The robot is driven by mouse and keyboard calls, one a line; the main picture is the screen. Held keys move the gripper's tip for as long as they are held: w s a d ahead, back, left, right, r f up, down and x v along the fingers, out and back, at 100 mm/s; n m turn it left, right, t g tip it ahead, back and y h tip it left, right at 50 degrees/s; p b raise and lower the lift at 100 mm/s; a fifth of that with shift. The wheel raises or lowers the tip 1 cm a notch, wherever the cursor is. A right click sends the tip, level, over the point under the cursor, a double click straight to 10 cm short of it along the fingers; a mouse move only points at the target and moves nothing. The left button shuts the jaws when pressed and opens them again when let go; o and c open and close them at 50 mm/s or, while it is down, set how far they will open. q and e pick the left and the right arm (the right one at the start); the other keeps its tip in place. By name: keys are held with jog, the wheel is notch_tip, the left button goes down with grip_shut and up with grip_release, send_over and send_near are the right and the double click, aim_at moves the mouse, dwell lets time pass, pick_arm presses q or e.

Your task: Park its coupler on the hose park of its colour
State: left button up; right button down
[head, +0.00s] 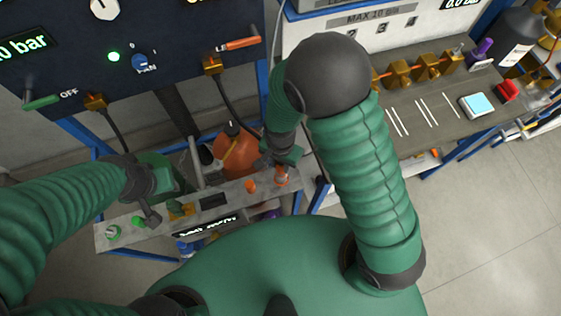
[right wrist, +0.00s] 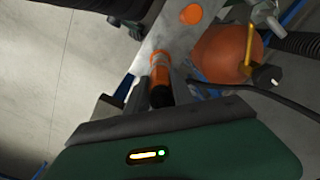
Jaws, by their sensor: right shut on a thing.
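An orange coupler (head: 282,177) is at the right end of the narrow grey shelf (head: 215,187). My right gripper (head: 277,163) is shut on it. In the right wrist view the coupler (right wrist: 160,72) shows orange with a black end between the fingers; whether it touches the shelf is unclear. A round orange park (head: 250,186) lies just left of the gripper on the shelf, also in the right wrist view (right wrist: 190,13).
An orange tank (head: 237,152) stands behind the shelf. A black hose (head: 232,103) drops from a brass valve (head: 212,65) on the dark panel. An orange lever (head: 238,43) and green lever (head: 40,102) stick out there. A workbench (head: 440,110) is at right, with open floor before it.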

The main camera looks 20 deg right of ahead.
jog(key=shift+f+b, duration=0.95)
jog(key=shift+f, duration=0.45)
jog(key=c, duration=1)
grip_release()
notch_tip(320, 180, up, 17)
jog(key=shift+f+p, duration=0.1)
jog(key=shift+p, duration=0.5)
